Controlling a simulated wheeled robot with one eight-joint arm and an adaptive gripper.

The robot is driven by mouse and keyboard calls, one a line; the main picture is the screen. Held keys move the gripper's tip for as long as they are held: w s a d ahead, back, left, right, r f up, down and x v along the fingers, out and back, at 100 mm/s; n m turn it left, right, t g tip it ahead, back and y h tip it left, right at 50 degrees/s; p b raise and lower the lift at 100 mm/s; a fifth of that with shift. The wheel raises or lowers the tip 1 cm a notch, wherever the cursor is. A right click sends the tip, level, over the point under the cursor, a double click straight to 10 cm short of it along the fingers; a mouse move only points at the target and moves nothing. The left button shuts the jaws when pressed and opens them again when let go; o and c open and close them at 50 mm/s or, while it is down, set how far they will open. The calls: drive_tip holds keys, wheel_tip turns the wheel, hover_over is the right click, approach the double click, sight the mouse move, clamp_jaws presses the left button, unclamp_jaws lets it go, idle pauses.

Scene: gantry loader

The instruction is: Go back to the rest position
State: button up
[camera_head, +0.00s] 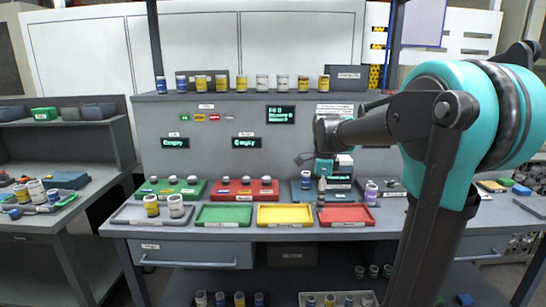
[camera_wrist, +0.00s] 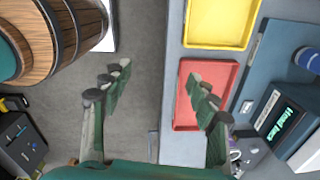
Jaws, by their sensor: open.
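My gripper (camera_head: 321,188) hangs over the right part of the bench, near the red tray (camera_head: 346,215). In the wrist view the gripper (camera_wrist: 158,80) has its fingers spread wide. Nothing is between them; grey floor and the bench edge show behind. The red tray also shows in the wrist view (camera_wrist: 205,74), partly behind the right finger. My arm reaches in from the right in the head view and hides part of the bench.
The yellow tray (camera_head: 285,223) and green tray (camera_head: 223,223) lie to the left. Several jars stand on the upper shelf (camera_head: 232,97). A wooden barrel (camera_wrist: 72,30) and a display box (camera_wrist: 277,125) show in the wrist view.

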drive_tip(key=s+d+f+n+t, duration=0.1)
drive_tip(key=s+f+n+t, duration=0.1)
drive_tip(key=s+f+n, duration=0.7)
drive_tip(key=s+d+f+n+t, duration=0.1)
drive_tip(key=s+d+f+n, duration=0.1)
drive_tip(key=s+f+n, duration=0.7)
drive_tip(key=shift+s+d+f+n+t, duration=0.25)
drive_tip(key=shift+s+f+n+t, duration=0.15)
drive_tip(key=shift+s+n, duration=0.65)
